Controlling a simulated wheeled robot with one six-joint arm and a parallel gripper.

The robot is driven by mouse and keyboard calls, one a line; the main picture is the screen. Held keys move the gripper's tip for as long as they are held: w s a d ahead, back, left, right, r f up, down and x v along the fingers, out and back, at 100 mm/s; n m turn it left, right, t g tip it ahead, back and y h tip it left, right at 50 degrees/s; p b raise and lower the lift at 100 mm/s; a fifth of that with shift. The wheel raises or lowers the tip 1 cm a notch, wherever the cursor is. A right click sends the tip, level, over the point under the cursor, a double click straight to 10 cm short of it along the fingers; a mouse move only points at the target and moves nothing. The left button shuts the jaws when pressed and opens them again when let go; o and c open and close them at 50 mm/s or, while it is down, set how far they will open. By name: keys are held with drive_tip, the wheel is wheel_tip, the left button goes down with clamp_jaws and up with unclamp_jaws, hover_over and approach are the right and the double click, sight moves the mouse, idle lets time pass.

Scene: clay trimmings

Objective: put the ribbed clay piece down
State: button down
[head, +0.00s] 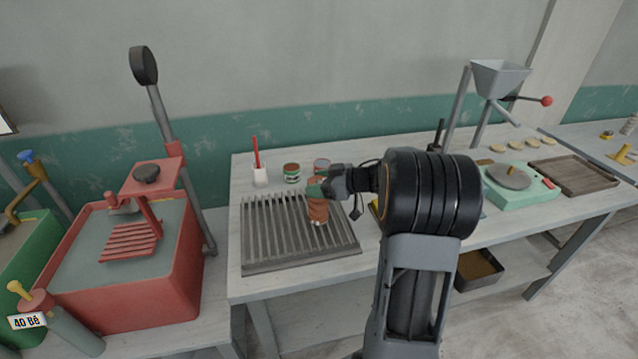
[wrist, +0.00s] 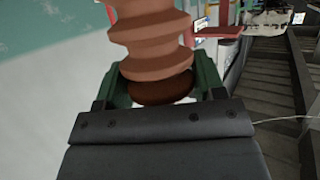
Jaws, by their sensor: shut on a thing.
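The ribbed clay piece (head: 317,208) is reddish brown. In the head view it is upright above or on the slatted grey rack (head: 262,242); I cannot tell whether its base touches the slats. My gripper (head: 322,186) is shut on it, coming in from the right. In the wrist view the clay piece (wrist: 152,45) fills the upper middle, its wavy ribs clear, between the two green fingers of my gripper (wrist: 160,85). My arm hides part of the table to the right of the rack.
Behind the rack stand a white cup (head: 260,176) with a red stick, a green-banded can (head: 292,172) and a grey-topped can (head: 321,165). A red tub (head: 185,270) is at the left. A green wheel device (head: 520,188) and a brown tray (head: 572,176) are at the right. Most rack slats are bare.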

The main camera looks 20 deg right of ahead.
drive_tip(key=shift+c, duration=1)
unclamp_jaws()
drive_tip(key=shift+s+d+r, duration=0.1)
drive_tip(key=shift+r, duration=0.1)
drive_tip(key=v, duration=1.1)
drive_tip(key=w+a+r+m+t+h, duration=0.3)
drive_tip(key=w+r+m+t+h, duration=0.3)
drive_tip(key=h, duration=0.6)
drive_tip(key=s+a+f+m+g, duration=0.1)
drive_tip(key=s+a+f+g, duration=0.2)
drive_tip(key=s, duration=0.4)
drive_tip(key=s+a+f+m+g+y, duration=0.1)
drive_tip(key=s+a+f+g, duration=0.3)
drive_tip(key=s+a+g, duration=0.1)
drive_tip(key=s+a+f+m+g+y, duration=0.1)
drive_tip(key=s+a+f+g, duration=0.2)
drive_tip(key=s+a, duration=0.4)
drive_tip(key=shift+s+f+g, duration=0.3)
drive_tip(key=shift+s+g, duration=0.1)
drive_tip(key=shift+s, duration=0.45)
